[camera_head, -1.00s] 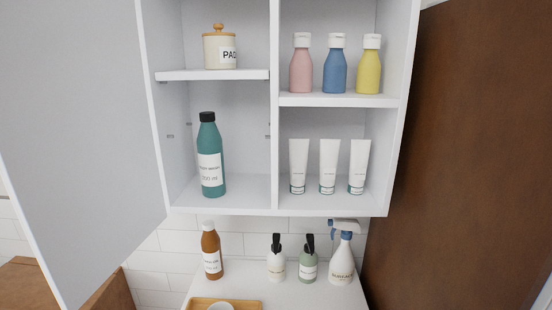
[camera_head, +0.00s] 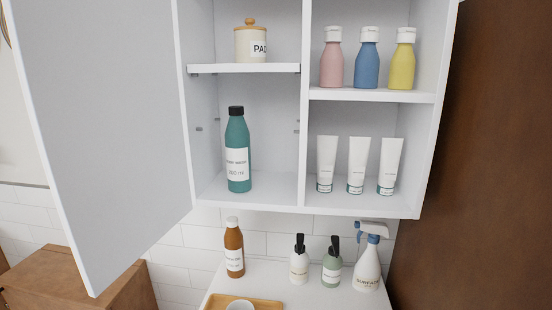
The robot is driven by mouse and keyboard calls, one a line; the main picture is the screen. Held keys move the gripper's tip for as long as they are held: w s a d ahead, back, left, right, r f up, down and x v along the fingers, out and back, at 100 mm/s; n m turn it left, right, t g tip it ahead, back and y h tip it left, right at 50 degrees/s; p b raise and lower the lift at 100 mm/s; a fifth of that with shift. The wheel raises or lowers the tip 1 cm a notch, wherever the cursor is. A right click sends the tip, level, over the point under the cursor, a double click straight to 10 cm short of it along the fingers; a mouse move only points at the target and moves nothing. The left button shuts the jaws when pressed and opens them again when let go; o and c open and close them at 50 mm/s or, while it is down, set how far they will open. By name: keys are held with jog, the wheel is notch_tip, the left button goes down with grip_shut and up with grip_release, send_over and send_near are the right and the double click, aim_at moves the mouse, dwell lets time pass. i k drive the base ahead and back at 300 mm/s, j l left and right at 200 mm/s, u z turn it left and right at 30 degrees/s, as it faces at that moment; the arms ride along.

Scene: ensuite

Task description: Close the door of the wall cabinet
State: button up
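The white wall cabinet (camera_head: 303,130) hangs on the tiled wall, right of the picture's middle. Its grey-white door (camera_head: 105,120) stands wide open on the left, swung out toward me from the cabinet's left side. The door's lower outer corner is near the bottom left. The left bay holds a teal bottle and, above it, a lidded jar. The right side of the cabinet has no door in view. No part of my gripper shows.
Below the cabinet, a white counter (camera_head: 320,295) holds a brown bottle (camera_head: 234,248), two pump bottles, a spray bottle (camera_head: 367,262) and a wooden tray (camera_head: 215,301). A brown wooden unit (camera_head: 80,285) stands low left. A dark brown panel (camera_head: 490,150) is close on the right.

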aim_at(98, 78)
jog(key=i+j+u, duration=0.2)
jog(key=i+j, duration=0.3)
jog(key=j, duration=0.3)
jog(key=i+j+u, duration=0.25)
jog(key=i+j, duration=0.35)
jog(key=j, duration=0.1)
